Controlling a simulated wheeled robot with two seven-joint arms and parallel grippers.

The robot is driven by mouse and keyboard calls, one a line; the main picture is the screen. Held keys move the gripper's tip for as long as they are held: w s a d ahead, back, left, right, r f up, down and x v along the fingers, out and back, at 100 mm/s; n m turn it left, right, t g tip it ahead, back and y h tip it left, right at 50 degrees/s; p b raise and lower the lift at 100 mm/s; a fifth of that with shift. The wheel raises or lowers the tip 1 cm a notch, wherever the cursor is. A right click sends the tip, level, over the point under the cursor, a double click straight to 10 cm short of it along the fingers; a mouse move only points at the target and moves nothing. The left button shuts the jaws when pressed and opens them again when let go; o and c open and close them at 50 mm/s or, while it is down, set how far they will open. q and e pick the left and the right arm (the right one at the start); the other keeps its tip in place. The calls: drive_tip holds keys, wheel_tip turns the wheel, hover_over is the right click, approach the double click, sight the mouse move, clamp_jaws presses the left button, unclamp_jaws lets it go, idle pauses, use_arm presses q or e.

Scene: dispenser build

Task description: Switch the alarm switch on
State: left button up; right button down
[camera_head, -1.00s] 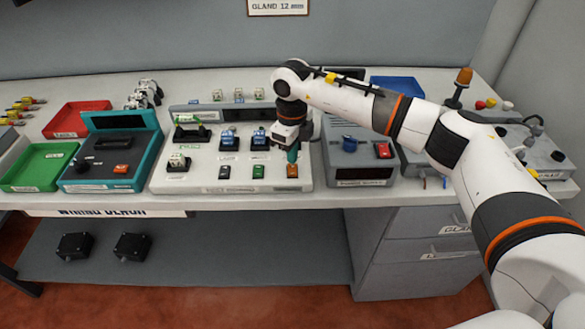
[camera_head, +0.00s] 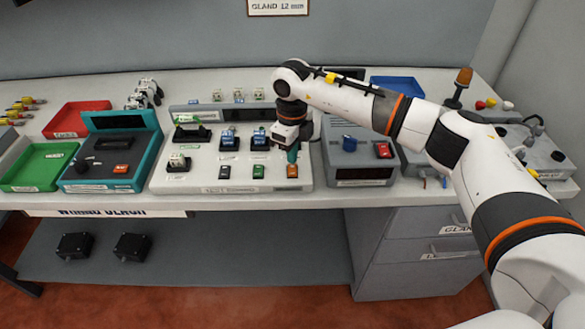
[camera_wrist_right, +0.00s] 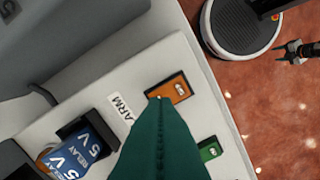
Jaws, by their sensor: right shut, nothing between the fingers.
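The alarm switch is an orange rocker (camera_head: 292,171) at the front right of the white panel (camera_head: 210,186). In the right wrist view the orange switch (camera_wrist_right: 169,92) lies beside a label reading "ARM", its start covered. My right gripper (camera_head: 292,156) points down just behind the switch, its teal fingers closed with nothing between them. In the right wrist view the gripper tip (camera_wrist_right: 157,99) overlaps the near edge of the switch; I cannot tell whether it touches. My left gripper is not in view.
A green switch (camera_head: 258,172) and a black switch (camera_head: 224,172) sit left of the orange one. Blue relays (camera_head: 228,138) stand behind them. The bench's front strip is clear.

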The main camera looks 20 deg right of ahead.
sight(292, 166)
drive_tip(key=shift+f+b, duration=0.65)
drive_tip(key=shift+f, duration=0.3)
idle(0.5)
drive_tip(key=shift+r, duration=0.1)
drive_tip(key=shift+r+p, duration=1.9)
drive_tip(key=shift+r, duration=1.6)
drive_tip(key=shift+f, duration=0.1)
